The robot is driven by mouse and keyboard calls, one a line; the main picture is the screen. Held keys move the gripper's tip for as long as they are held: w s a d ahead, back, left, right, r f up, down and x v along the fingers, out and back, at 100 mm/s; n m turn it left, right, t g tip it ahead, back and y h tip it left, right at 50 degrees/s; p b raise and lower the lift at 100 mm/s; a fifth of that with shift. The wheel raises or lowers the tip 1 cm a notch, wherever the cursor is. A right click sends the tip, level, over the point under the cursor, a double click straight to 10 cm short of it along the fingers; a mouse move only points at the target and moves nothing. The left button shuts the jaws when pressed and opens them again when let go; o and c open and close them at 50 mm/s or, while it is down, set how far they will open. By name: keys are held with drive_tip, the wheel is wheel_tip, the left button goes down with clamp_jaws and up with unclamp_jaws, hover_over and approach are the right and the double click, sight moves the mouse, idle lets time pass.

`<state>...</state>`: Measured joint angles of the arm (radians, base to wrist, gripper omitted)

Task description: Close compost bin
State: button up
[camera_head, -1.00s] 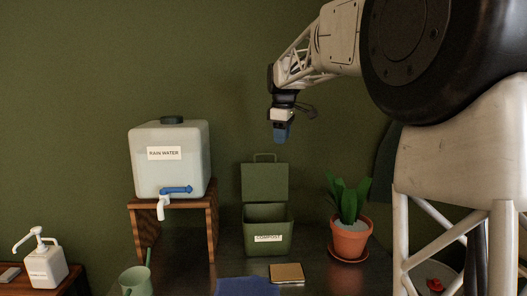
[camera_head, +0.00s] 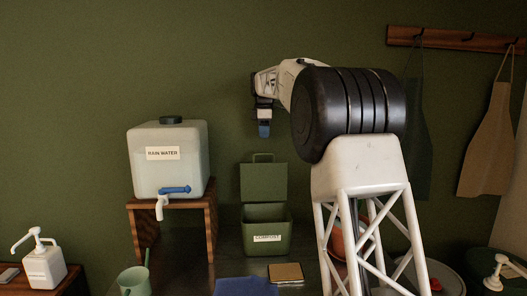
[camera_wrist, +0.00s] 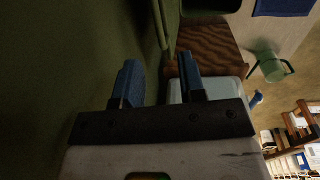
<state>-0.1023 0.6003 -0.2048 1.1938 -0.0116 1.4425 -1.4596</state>
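The green compost bin (camera_head: 267,237) stands on the dark table in the head view, with a label on its front. Its lid (camera_head: 263,182) is raised upright at the back, with a handle loop on top, so the bin is open. My gripper (camera_head: 264,130) hangs pointing down above the lid, apart from it. In the wrist view the two blue fingers (camera_wrist: 158,82) are spread apart with nothing between them. Part of a green edge, likely the bin or its lid, shows at the top of the wrist view.
A rain water tank (camera_head: 167,160) with a blue tap stands on a wooden stand (camera_head: 145,232) left of the bin. A notebook (camera_head: 286,272), blue cloth (camera_head: 246,287) and green watering can (camera_head: 134,279) lie in front. The potted plant (camera_head: 336,242) is mostly hidden behind my arm.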

drive_tip(key=shift+w+f, duration=0.1)
drive_tip(key=shift+f, duration=0.05)
idle(0.3)
drive_tip(key=shift+w+f, duration=0.2)
drive_tip(key=shift+f, duration=1.7)
drive_tip(key=shift+w+f, duration=0.2)
drive_tip(key=shift+f, duration=1.7)
clamp_jaws()
